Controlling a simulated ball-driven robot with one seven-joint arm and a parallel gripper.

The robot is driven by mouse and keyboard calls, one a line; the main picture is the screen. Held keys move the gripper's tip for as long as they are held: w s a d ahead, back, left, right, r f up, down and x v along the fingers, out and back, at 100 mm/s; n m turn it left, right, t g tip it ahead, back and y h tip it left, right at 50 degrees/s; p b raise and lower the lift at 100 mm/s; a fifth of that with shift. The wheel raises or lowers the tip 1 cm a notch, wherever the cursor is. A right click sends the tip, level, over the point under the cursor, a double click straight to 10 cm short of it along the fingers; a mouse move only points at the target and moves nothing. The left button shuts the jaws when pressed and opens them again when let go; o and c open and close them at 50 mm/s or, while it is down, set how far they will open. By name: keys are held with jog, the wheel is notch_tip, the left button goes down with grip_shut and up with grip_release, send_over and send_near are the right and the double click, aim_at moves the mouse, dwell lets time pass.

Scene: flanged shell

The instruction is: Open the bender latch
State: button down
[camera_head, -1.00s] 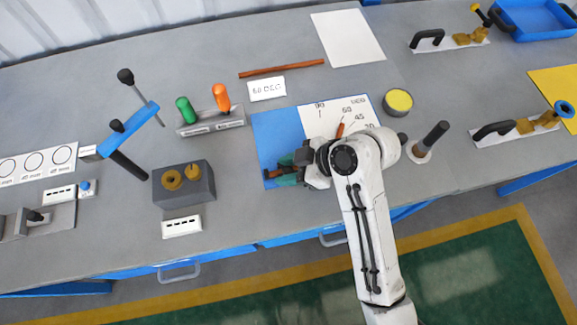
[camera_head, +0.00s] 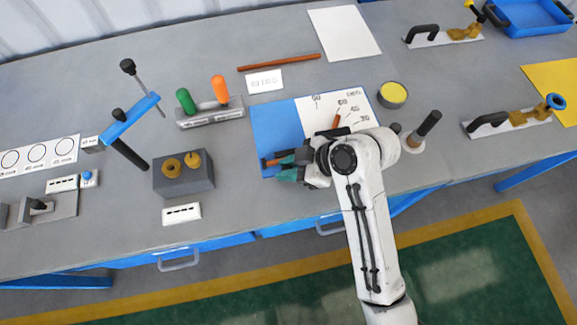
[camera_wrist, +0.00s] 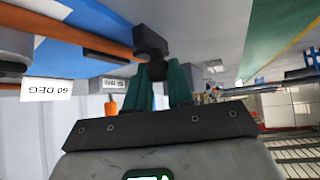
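The bender lies on a blue plate (camera_head: 275,118) beside a white angle scale (camera_head: 344,101) on the bench. My gripper (camera_head: 283,167) is low over the plate's near side, its teal fingers beside a dark, orange-ended piece (camera_head: 269,162). In the wrist view, a black block (camera_wrist: 151,38) at the end of an orange bar (camera_wrist: 85,34) sits just beyond my fingertips (camera_wrist: 160,72). A dark lower part of it shows in the narrow gap between them. I cannot tell whether they press on it, or which part is the latch. My gripper and arm hide much of the bender.
A copper rod (camera_head: 278,62) and a label card (camera_head: 264,81) lie behind the plate. A yellow-topped round tin (camera_head: 392,94) and a dark upright handle (camera_head: 425,129) stand to the right. Green (camera_head: 186,100) and orange (camera_head: 219,89) handles and a grey block (camera_head: 184,178) stand left.

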jog(key=shift+s+f, duration=0.25)
jog(key=shift+f, duration=0.1)
jog(key=c, duration=1)
grip_release()
jog(key=shift+s+f, duration=0.1)
jog(key=shift+s, duration=0.05)
jog(key=shift+o, duration=0.2)
jog(key=w+b+v, duration=0.1)
jog(key=v, duration=1)
jog(key=shift+s+a+r, duration=0.25)
jog(key=shift+r, duration=0.1)
jog(key=s+d+f+m+h, duration=0.4)
jog(key=s+d+f+m, duration=0.2)
jog(key=s+d+m, duration=0.2)
jog(key=s+d+f+m+h, duration=0.5)
jog(key=s+d+f+m, duration=0.2)
jog(key=d, duration=0.6)
jog(key=s+m, duration=0.2)
jog(key=s, duration=0.1)
jog(key=shift+s+d, duration=0.25)
jog(key=shift+s, duration=0.1)
